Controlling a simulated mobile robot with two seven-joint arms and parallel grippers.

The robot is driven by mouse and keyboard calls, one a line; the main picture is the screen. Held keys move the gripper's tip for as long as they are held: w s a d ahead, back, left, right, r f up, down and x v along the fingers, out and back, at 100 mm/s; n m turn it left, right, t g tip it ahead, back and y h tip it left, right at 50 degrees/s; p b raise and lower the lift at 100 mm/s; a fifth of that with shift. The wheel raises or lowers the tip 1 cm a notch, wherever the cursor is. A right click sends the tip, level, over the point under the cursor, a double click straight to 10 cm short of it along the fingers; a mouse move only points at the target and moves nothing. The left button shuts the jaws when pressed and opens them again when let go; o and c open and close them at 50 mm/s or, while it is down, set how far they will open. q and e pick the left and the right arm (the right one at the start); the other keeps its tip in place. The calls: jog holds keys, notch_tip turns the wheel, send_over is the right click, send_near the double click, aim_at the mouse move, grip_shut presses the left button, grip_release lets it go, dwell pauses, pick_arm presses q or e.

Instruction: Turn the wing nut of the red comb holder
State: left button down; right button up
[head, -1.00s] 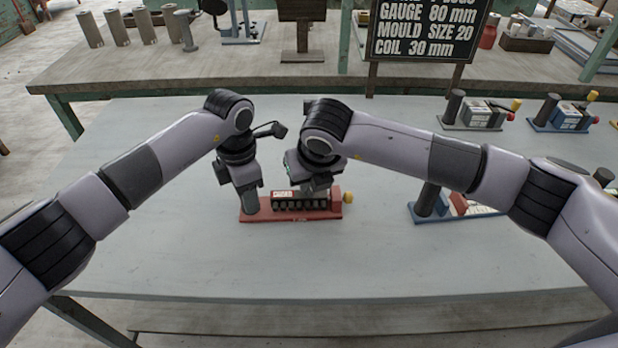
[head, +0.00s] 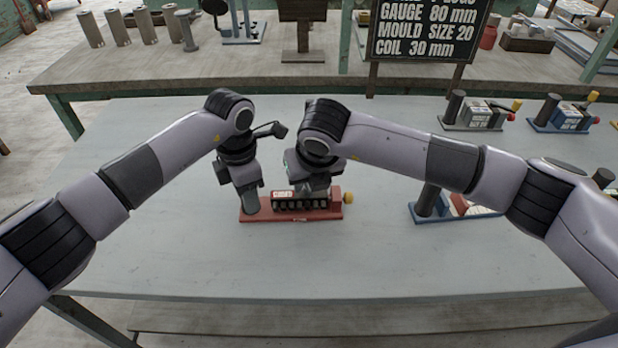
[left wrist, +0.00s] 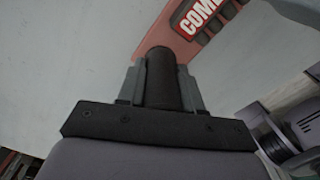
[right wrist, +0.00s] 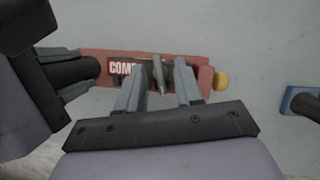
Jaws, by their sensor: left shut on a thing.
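The red comb holder (head: 325,213) lies on the grey table, with a "COM…" label, a dark slotted comb block (head: 300,204) and a yellow knob (head: 348,197) at its right end. It also shows in the right wrist view (right wrist: 205,77). My left gripper (head: 249,190) is shut on the dark upright handle (left wrist: 162,82) at the holder's left end. The grey metal wing nut (right wrist: 159,74) stands over the comb block in the right wrist view. My right gripper (right wrist: 158,78) is open, its fingers apart on either side of the wing nut. In the head view my right gripper hides the nut.
A blue holder (head: 427,214) stands to the right, partly behind my right arm. More holders (head: 472,115) stand at the table's back right. A dark sign (head: 425,32) stands behind the table. The table front and left are clear.

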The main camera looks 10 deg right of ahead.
jog(key=shift+r, duration=0.1)
jog(key=v, duration=1.1)
jog(key=shift+s+r, duration=0.2)
jog(key=shift+r, duration=0.15)
jog(key=shift+d, duration=0.1)
pick_arm(q)
jog(key=c, duration=0.7)
grip_release()
jog(key=shift+o, duration=0.2)
jog(key=shift+r, duration=0.15)
